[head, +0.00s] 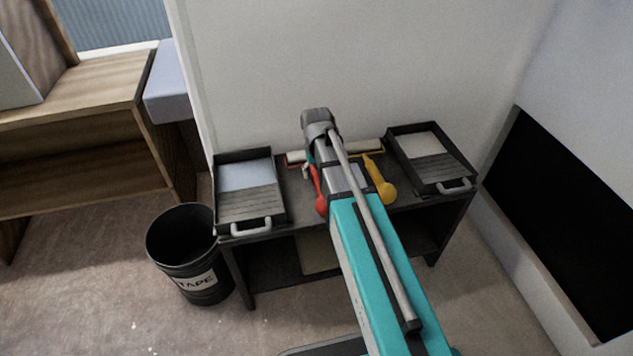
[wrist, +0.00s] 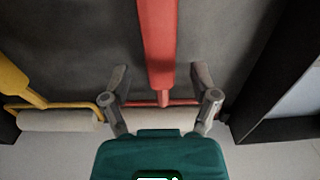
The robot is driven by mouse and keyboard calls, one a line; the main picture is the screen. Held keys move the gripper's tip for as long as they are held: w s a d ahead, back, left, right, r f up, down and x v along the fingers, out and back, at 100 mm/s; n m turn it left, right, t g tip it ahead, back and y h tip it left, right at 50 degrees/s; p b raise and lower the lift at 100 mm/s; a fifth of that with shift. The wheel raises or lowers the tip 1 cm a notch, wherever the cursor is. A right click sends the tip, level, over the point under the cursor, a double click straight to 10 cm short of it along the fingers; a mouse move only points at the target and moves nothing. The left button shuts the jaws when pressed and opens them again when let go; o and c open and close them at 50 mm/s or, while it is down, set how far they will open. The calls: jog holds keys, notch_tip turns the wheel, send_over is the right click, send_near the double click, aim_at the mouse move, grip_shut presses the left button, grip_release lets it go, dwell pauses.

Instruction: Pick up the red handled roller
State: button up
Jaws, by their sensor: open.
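The red handled roller lies on the dark bench top. In the head view the red handle (head: 319,190) shows just left of my arm. My gripper (wrist: 160,75) is open, with one finger on each side of the lower end of the red handle. I cannot tell whether the fingers touch it.
A yellow handled roller (wrist: 15,82) lies beside the red one; its yellow handle also shows in the head view (head: 380,182). A paint tray (head: 252,207) stands at the left of the bench and another (head: 432,160) at the right. A black bin (head: 183,250) stands on the floor.

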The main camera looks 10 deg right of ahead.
jog(key=shift+f+b, duration=0.35)
jog(key=shift+f, duration=0.25)
grip_shut()
dwell(0.4)
